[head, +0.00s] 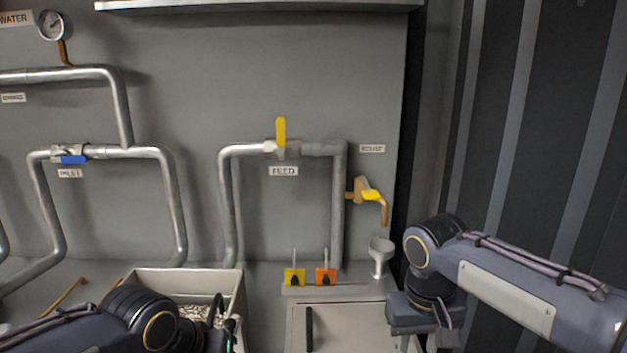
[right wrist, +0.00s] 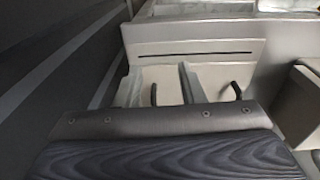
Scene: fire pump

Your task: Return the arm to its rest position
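My right arm (head: 530,290) comes in from the right in the head view. It bends down at a dark joint, and its wrist end (head: 425,315) hangs in front of the right end of the bench, below the white funnel (head: 381,256). My left arm (head: 140,318) comes in low from the left. Its gripper end (head: 220,335) is at the bottom edge, in front of the light bin (head: 243,305). The left fingertips are cut off or hidden, and I see nothing held.
Pipes carry a blue-handled valve (head: 72,159), a yellow feed lever (head: 281,133) and a yellow-handled tap (head: 370,195) above the funnel. Yellow (head: 294,277) and orange (head: 325,276) tags stand on the ledge. A dark ribbed wall (head: 530,130) is at right. Two handled compartments show in the right wrist view (right wrist: 160,85).

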